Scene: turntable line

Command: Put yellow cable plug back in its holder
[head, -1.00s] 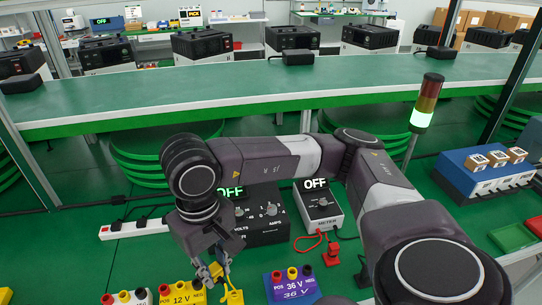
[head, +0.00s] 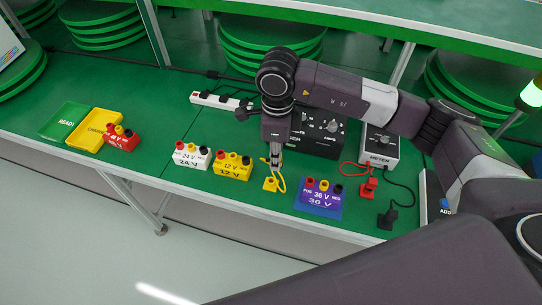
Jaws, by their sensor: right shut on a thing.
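My right gripper (head: 274,162) points down at the green bench, between the yellow 12 V block and the purple 36 V block. It is shut on the yellow cable plug, which is mostly hidden by the fingers. The yellow cable (head: 283,181) loops down beside the fingertips. A small yellow holder (head: 270,185) stands on the bench just below the fingertips. I cannot tell whether the plug touches it. My left gripper is not in view.
The 12 V block (head: 232,172) and 24 V block (head: 190,160) stand left, the 36 V block (head: 318,202) right. A red plug (head: 368,188) and black plug (head: 388,218) stand further right, near the meter (head: 380,150). Yellow (head: 88,138) and green (head: 62,122) trays lie far left.

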